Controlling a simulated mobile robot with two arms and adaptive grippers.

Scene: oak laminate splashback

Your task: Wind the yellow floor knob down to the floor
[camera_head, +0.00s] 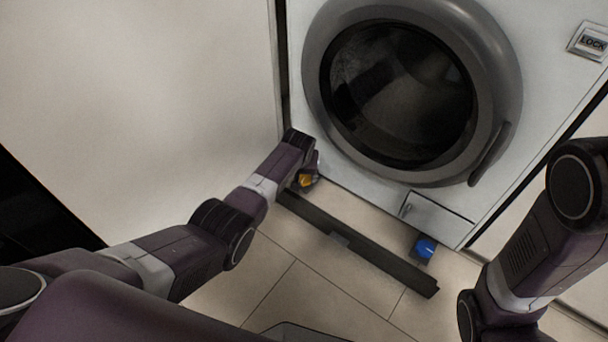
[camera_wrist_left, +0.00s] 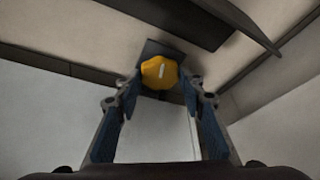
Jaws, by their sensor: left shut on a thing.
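The yellow floor knob (camera_head: 305,181) is low at the washing machine's front left corner, partly hidden by my left gripper (camera_head: 309,174). In the left wrist view the yellow knob (camera_wrist_left: 160,72) is a faceted disc with a pale mark on its face, in front of a dark plate (camera_wrist_left: 165,48). My left gripper (camera_wrist_left: 161,92) has one finger on each side of the knob and is shut on it. My right arm is at the right of the head view; its gripper is out of view. The gap between knob and floor is not clear.
The washing machine (camera_head: 300,110) has a round dark door (camera_head: 400,95) and a small flap (camera_head: 435,217). A blue knob (camera_head: 425,248) is at its right corner. A dark plinth bar (camera_head: 355,243) lies on the tiled floor in front. A pale panel (camera_head: 140,90) stands close on the left.

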